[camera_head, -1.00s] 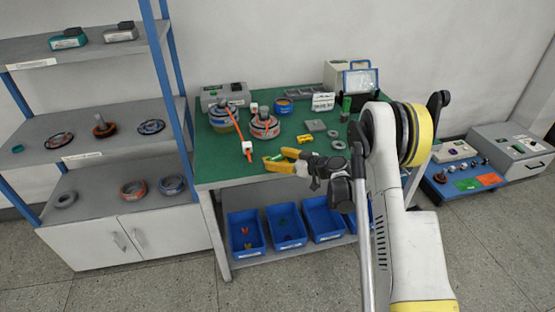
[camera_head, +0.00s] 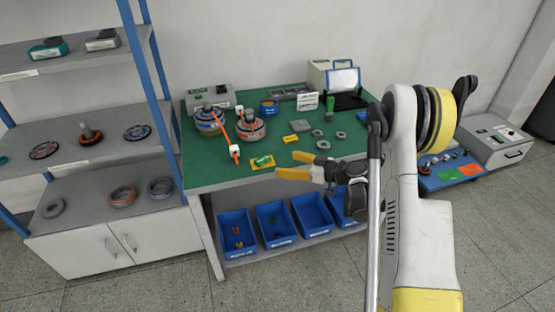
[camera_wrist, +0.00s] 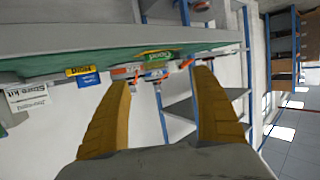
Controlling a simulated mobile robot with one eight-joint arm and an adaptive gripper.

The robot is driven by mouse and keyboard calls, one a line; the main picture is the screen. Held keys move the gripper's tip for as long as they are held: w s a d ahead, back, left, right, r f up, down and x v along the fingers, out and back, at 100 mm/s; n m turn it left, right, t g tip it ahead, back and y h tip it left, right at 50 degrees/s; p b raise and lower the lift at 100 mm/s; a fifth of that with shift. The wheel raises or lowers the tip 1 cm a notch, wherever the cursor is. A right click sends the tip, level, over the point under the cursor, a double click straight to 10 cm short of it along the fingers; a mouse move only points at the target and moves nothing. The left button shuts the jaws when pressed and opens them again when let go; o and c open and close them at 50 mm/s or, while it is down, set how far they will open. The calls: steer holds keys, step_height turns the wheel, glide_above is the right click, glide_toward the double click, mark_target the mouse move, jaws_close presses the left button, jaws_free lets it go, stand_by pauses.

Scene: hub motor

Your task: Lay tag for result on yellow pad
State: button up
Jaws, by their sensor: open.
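A green tag (camera_head: 263,160) lies on the yellow pad (camera_head: 254,167) at the front edge of the green table. In the wrist view the green tag (camera_wrist: 155,55), with the word "Good" on it, shows beyond and between my fingers. My gripper (camera_head: 287,165) is open and empty, just right of the pad and apart from the tag. Its two yellow fingers also show spread apart in the wrist view (camera_wrist: 163,78).
Two motors (camera_head: 208,121) with orange cables stand behind the pad, and a white connector (camera_head: 235,151) lies beside it. Grey parts (camera_head: 300,125) and a small yellow block (camera_head: 291,139) lie to the right. Blue bins (camera_head: 238,232) sit below. A shelf (camera_head: 90,170) stands at left.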

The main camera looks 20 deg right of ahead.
steer(key=s+a+r+m+g+h, duration=0.2)
steer(key=s+a+r, duration=0.2)
steer(key=s+r, duration=0.3)
steer(key=s+a+r+m+g+h, duration=0.2)
steer(key=s+a+r, duration=0.2)
steer(key=r, duration=0.5)
steer(key=s+r+m+h, duration=0.1)
steer(key=s+m+h, duration=0.1)
steer(key=s, duration=0.9)
steer(key=s+d+r+m+h, duration=0.1)
steer(key=s+r+h, duration=0.1)
steer(key=s, duration=0.9)
steer(key=shift+s+m+h, duration=0.25)
steer(key=shift+m+h, duration=0.15)
steer(key=shift+h, duration=0.1)
